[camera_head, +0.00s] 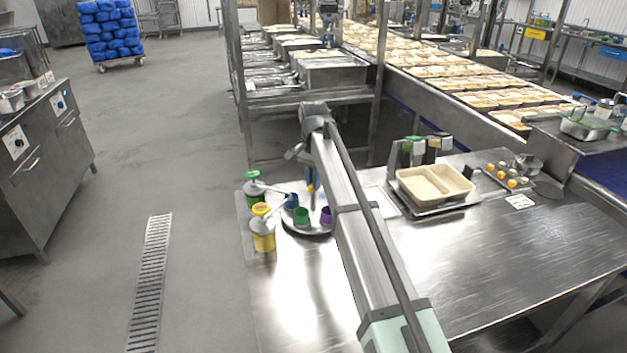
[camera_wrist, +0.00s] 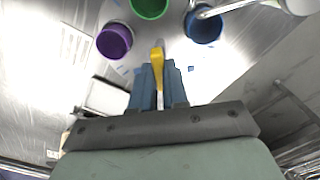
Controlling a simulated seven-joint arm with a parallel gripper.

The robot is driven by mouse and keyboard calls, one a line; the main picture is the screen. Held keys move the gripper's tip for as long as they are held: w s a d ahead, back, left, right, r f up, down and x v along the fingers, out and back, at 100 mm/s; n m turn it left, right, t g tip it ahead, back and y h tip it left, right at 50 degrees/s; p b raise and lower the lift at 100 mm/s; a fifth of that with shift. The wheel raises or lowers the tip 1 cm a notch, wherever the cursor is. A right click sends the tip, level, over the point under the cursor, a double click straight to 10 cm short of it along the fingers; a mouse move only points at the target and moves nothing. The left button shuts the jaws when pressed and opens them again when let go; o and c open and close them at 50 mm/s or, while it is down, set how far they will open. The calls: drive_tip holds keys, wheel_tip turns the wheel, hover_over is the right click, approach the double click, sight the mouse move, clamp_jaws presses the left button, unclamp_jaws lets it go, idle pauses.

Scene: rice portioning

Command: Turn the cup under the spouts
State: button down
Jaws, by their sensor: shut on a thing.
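A round metal turntable (camera_head: 305,233) holds a blue cup (camera_head: 291,201), a green cup (camera_head: 301,216) and a purple cup (camera_head: 326,215). A green-topped pump bottle (camera_head: 254,190) and a yellow pump bottle (camera_head: 263,232) stand at its left, their spouts reaching toward the blue cup. In the wrist view a spout (camera_wrist: 232,6) crosses over the blue cup (camera_wrist: 203,27); the green cup (camera_wrist: 150,7) and purple cup (camera_wrist: 114,40) are farther left. My gripper (camera_wrist: 157,75) is shut on a slim yellow handle (camera_wrist: 157,56) beside the cups. The handle's lower end is hidden.
A beige two-compartment tray (camera_head: 435,185) sits on a stand to the right on the steel table (camera_head: 470,265). The front of the table is clear. A conveyor with filled trays (camera_head: 450,75) runs behind.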

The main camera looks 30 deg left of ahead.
drive_tip(key=shift+n, duration=2.8)
drive_tip(key=c, duration=1.1)
unclamp_jaws()
drive_tip(key=shift+c, duration=0.2)
drive_tip(key=shift+r, duration=0.15)
wheel_tip(320, 180, up, 14)
drive_tip(key=shift+f, duration=0.2)
